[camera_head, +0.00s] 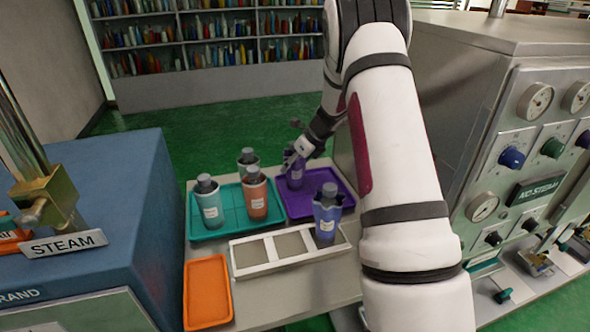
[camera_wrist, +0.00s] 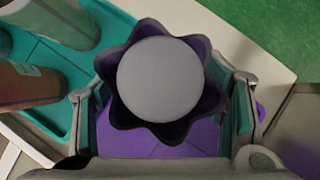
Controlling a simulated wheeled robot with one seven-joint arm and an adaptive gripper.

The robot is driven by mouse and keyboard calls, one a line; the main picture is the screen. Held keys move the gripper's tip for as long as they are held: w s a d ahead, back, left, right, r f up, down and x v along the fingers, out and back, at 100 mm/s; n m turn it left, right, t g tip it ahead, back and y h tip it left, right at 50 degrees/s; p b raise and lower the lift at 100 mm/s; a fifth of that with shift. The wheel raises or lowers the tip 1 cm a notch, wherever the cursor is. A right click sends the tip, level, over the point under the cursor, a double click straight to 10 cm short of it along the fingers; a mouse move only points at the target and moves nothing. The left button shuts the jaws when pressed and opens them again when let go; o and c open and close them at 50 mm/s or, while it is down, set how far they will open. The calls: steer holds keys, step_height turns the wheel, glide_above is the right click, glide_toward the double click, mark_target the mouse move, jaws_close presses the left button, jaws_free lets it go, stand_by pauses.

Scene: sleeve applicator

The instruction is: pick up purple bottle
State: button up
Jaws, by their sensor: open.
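The purple bottle (camera_head: 295,180) stands upright on the purple tray (camera_head: 325,203), partly hidden by my gripper (camera_head: 297,158). In the wrist view its round grey cap and wavy dark purple collar (camera_wrist: 159,80) fill the middle. My gripper (camera_wrist: 166,112) is open, with one finger on each side of the bottle as seen from above. A small gap shows beside the fingers; whether either pad touches the bottle lower down is hidden.
A blue-violet bottle (camera_head: 326,217) stands in the right part of a white divided holder (camera_head: 262,266). An orange tray (camera_head: 207,292) is empty. A control cabinet (camera_head: 500,120) stands at right.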

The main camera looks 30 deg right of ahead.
steer(key=c, duration=1.5)
steer(key=shift+r, duration=0.1)
